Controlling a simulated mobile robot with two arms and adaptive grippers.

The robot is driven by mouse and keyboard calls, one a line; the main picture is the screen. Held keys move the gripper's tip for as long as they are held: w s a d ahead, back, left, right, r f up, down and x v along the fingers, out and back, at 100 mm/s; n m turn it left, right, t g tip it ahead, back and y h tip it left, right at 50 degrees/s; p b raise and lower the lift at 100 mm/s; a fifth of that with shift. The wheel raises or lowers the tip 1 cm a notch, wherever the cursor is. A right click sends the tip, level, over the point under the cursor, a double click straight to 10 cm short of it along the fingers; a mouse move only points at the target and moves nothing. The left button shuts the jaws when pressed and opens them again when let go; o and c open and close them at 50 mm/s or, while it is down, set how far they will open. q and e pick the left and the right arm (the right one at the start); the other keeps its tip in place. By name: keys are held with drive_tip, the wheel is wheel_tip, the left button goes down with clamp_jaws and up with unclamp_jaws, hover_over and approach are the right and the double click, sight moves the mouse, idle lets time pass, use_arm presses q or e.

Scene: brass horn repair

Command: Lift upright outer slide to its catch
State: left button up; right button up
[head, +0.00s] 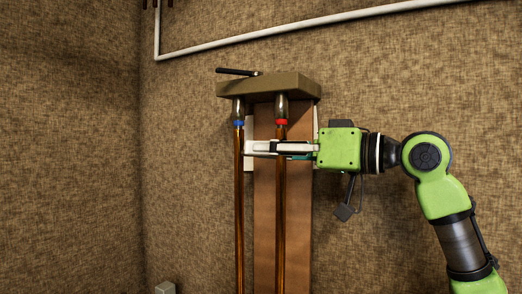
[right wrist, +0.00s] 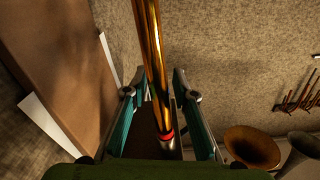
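The upright outer slide shows in the head view as two brass tubes, one with a blue band (head: 239,190) and one with a red band (head: 280,205). Their silvery upper ends meet the underside of an olive block (head: 290,86); the exact contact is unclear. A dark lever (head: 238,72), perhaps the catch, sits on top of the block. My right gripper (head: 252,147) reaches in from the right, just below the bands. In the right wrist view a brass tube with a red band (right wrist: 154,60) runs between the separated fingers, with gaps visible beside it. My left gripper is not in view.
A brown upright board (head: 265,225) stands behind the tubes, against a fabric-like wall. A white pipe (head: 300,28) crosses above. In the right wrist view, horn bells (right wrist: 252,148) and a rack of slim items (right wrist: 298,98) are at the right.

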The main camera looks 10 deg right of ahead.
drive_tip(key=v, duration=1)
drive_tip(key=shift+s+d, duration=0.2)
drive_tip(key=shift+d, duration=0.1)
